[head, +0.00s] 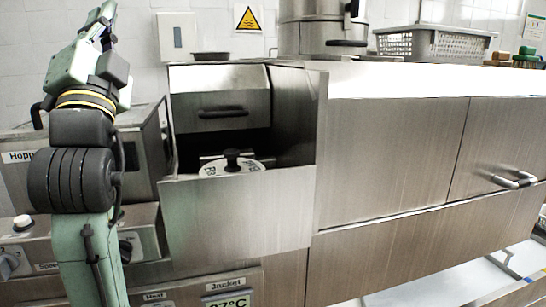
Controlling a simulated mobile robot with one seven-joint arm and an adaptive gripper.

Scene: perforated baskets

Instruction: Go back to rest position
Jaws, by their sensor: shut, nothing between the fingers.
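My arm, pale green with dark joints and a yellow ring, stands upright at the left of the head view. It rises from the bottom edge to the top edge, in front of the steel machine. I cannot make out my gripper or its fingers in this view. No held object shows.
A steel machine (240,225) with an open recess holding a marked white disc (230,166) stands right of my arm. A long steel cabinet (390,160) continues rightward. On top are a steel pot (312,38) and a grey perforated basket (432,44). Knobs sit low left.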

